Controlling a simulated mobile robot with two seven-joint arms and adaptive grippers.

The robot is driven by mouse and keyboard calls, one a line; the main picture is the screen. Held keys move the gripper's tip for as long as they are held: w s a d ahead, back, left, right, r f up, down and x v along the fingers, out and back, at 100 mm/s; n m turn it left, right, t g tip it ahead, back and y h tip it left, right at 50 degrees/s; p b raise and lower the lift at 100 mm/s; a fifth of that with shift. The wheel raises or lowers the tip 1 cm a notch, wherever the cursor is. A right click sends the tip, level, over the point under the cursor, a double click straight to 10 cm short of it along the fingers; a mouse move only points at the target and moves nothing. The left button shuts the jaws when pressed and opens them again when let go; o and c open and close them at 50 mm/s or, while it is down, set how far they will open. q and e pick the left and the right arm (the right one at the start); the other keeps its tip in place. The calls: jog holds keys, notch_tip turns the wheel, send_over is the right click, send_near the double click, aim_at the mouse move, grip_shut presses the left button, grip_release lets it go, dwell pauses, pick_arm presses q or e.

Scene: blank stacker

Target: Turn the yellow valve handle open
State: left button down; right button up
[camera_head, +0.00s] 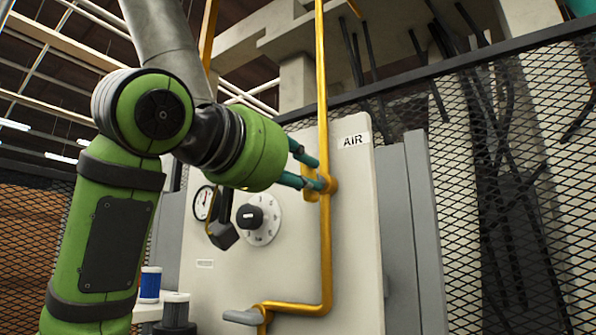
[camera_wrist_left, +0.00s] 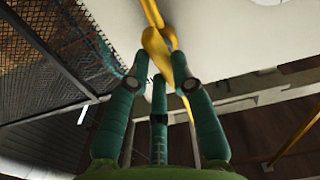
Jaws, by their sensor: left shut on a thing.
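The yellow valve handle (camera_wrist_left: 178,66) shows in the left wrist view as a short yellow piece between my teal fingers. It joins the yellow valve body (camera_wrist_left: 157,42) on the pipe. In the head view the valve (camera_head: 330,186) sits on the upright yellow pipe, below the AIR label, partly behind the fingers. My left gripper (camera_head: 318,170) reaches it from the left and is shut on the handle; it also shows in the left wrist view (camera_wrist_left: 160,64). The fingers hide part of the handle, and its exact angle is unclear. My right gripper is not in view.
The yellow pipe (camera_head: 324,90) runs up a pale panel (camera_head: 358,230). A black dial knob (camera_head: 250,217) and a round gauge (camera_head: 203,202) sit left of the valve. A blue-and-white spool (camera_head: 150,285) stands at lower left. A mesh fence (camera_head: 520,200) stands at right.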

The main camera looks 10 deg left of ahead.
pick_arm(q)
jog(key=shift+r+m, duration=0.1)
jog(key=shift+m, duration=0.5)
jog(key=c, duration=1.1)
grip_release()
jog(key=shift+o, duration=0.2)
jog(key=shift+w+d, duration=0.15)
jog(key=shift+w, duration=0.15)
jog(key=v, duration=1.2)
